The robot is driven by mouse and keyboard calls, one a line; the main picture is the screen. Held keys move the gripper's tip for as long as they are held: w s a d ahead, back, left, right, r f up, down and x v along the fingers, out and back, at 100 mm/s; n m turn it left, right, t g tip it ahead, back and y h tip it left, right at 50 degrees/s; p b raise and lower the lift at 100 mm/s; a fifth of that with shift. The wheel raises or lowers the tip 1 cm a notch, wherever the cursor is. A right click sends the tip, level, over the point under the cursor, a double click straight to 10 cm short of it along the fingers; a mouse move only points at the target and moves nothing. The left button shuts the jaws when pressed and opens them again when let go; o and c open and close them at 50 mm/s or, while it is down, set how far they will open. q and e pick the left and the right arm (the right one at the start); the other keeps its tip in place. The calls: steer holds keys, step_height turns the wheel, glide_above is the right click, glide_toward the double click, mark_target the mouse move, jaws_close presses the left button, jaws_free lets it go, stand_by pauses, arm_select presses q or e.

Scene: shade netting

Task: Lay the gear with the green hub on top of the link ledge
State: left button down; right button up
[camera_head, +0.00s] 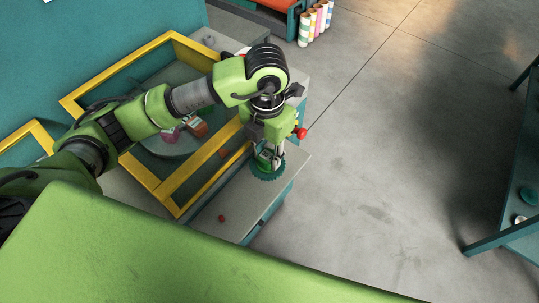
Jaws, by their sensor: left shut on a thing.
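My left arm reaches in from the left. Its gripper (267,152) points down and is shut on a dark teal toothed gear (268,174). The gripper fingers cover much of the gear's middle, so its hub is hard to make out. The gear is over the outer part of a grey ledge (245,204) with a teal side, which I take to be the link ledge. I cannot tell whether the gear touches the ledge or hangs just above it. My right gripper is not in view.
A small red piece (221,218) lies on the ledge's near part. A yellow frame (178,200) borders the ledge on the left; a round plate (160,146) with small items lies inside it. Striped rolls (314,22) stand at the top. Open floor lies to the right.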

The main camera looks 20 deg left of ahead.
mark_target(269, 153)
arm_select(q)
steer(key=shift+w+a+f+p, duration=0.1)
steer(key=shift+w+f+p, duration=0.25)
steer(key=shift+w+f, duration=0.85)
step_height(269, 153, down, 2)
steer(key=shift+s+f+p, duration=0.1)
steer(key=shift+s+p, duration=0.05)
steer(key=shift+p, duration=0.7)
steer(key=shift+f, duration=0.45)
steer(key=shift+f, duration=0.1)
steer(key=c, duration=1.6)
jaws_free()
